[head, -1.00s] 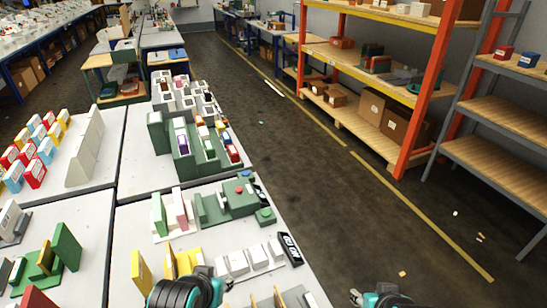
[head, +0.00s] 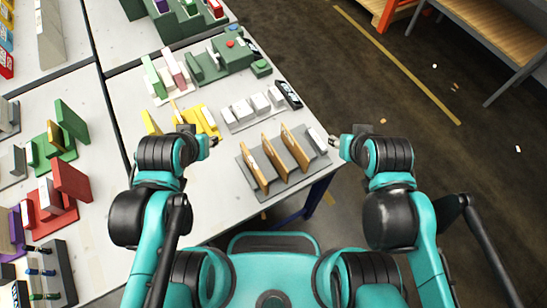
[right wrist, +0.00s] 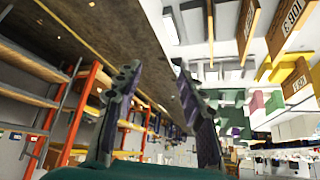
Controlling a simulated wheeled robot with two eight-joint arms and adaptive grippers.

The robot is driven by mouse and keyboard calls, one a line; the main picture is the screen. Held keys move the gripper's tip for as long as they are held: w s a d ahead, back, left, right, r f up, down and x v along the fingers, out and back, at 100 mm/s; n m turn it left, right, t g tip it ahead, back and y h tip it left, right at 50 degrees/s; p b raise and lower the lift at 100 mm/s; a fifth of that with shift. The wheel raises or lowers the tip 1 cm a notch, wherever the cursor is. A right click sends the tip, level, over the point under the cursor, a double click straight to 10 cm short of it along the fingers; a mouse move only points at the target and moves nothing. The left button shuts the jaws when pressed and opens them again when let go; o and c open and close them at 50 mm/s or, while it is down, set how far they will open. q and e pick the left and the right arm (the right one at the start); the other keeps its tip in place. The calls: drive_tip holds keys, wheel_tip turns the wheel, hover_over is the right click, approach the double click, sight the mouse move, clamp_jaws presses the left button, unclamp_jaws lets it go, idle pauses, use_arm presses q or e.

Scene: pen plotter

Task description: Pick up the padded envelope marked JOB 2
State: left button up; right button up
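Several thin upright envelopes stand in a grey rack (head: 284,178) at the table's front right corner. Three have brown edges: a left one (head: 252,172), a middle one (head: 273,160) and a right one (head: 295,148). A pale one (head: 318,139) stands at the rack's right end. Brown panels with JOB labels (right wrist: 290,18) show in the right wrist view; I cannot read their numbers surely. My right gripper (head: 333,142) is just right of the rack; in the right wrist view it is open and empty (right wrist: 160,115). My left gripper (head: 214,141) is left of the rack, its fingers too small to judge.
A yellow holder (head: 207,118), a row of white blocks (head: 250,108) and a green machine (head: 222,60) stand behind the rack. Red and green holders are on the left table.

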drive_tip(key=shift+w+d, duration=0.1)
drive_tip(key=shift+c, duration=1.1)
drive_tip(key=w+a+f+n+g+p, duration=0.1)
drive_tip(key=a+f+n+g+p, duration=0.1)
drive_tip(key=a, duration=0.4)
drive_tip(key=w+a+f+n+g+p, duration=0.1)
drive_tip(key=w+a+f+n+g, duration=0.1)
drive_tip(key=a+f, duration=0.2)
drive_tip(key=w+a+f+n+g+p, duration=0.1)
drive_tip(key=a+f+n+g+p, duration=0.1)
drive_tip(key=a, duration=0.6)
drive_tip(key=shift+w+f+g+p, duration=0.2)
drive_tip(key=shift+f+g, duration=0.1)
drive_tip(key=shift+f, duration=0.25)
drive_tip(key=shift+w+f+g+p, duration=0.2)
drive_tip(key=shift+f+g, duration=0.1)
drive_tip(key=shift+f, duration=0.2)
drive_tip(key=b, duration=0.3)
hover_over(274, 165)
drive_tip(key=f, duration=0.7)
drive_tip(key=shift+w+d+f, duration=0.1)
drive_tip(key=shift+w+f, duration=0.15)
drive_tip(key=shift+f, duration=0.1)
